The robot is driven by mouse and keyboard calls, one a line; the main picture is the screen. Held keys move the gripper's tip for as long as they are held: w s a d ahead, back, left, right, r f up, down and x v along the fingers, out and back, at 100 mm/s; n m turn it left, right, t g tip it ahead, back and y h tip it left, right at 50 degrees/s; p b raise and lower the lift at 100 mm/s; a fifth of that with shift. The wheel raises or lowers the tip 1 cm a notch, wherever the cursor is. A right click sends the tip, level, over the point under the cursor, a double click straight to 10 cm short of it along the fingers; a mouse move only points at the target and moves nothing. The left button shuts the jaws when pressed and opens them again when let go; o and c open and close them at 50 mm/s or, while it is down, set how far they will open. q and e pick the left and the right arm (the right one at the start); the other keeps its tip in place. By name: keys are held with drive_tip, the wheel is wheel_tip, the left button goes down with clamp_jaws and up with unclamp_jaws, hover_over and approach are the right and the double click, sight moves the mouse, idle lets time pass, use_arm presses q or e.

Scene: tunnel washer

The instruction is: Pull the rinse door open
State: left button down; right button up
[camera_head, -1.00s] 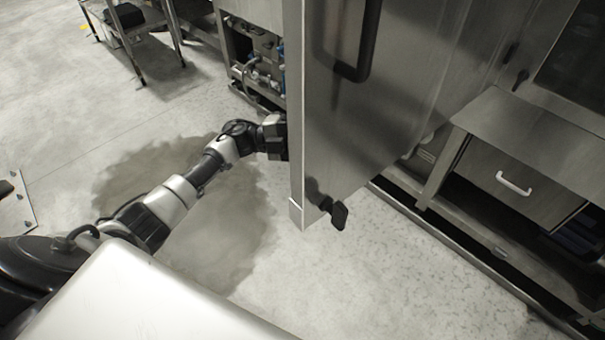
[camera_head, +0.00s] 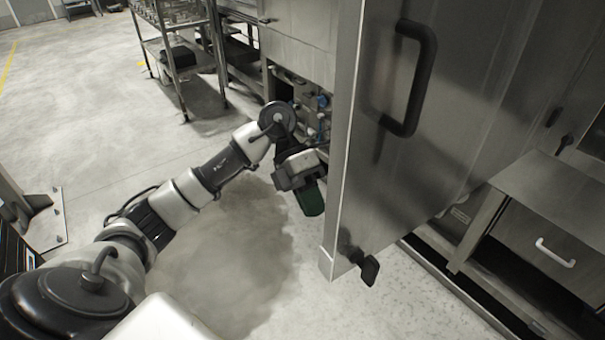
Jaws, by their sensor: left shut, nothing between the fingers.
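The rinse door (camera_head: 385,190) is a tall steel panel standing swung out in the middle right, with its narrow edge toward me. A black bar handle (camera_head: 408,80) is on its right-hand face, and a small black latch (camera_head: 368,270) sits near its lower corner. My left gripper (camera_head: 311,200) is shut and empty, with dark green fingers pointing down. It is just left of the door's edge, apart from it in the picture, over the floor. My right gripper is out of view.
A steel bench with a drawer (camera_head: 538,238) stands at the right. Pipes and valves (camera_head: 312,108) show in the machine behind my left gripper. A wheeled rack (camera_head: 180,55) stands at the back. The floor at left centre is clear, with a wet patch.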

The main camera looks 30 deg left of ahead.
use_arm(q)
drive_tip(key=d, duration=0.1)
drive_tip(key=s+d+p, duration=0.1)
drive_tip(key=d, duration=0.1)
drive_tip(key=s+d+f, duration=0.1)
drive_tip(key=shift+d+p, duration=0.35)
drive_tip(key=shift+p, duration=0.05)
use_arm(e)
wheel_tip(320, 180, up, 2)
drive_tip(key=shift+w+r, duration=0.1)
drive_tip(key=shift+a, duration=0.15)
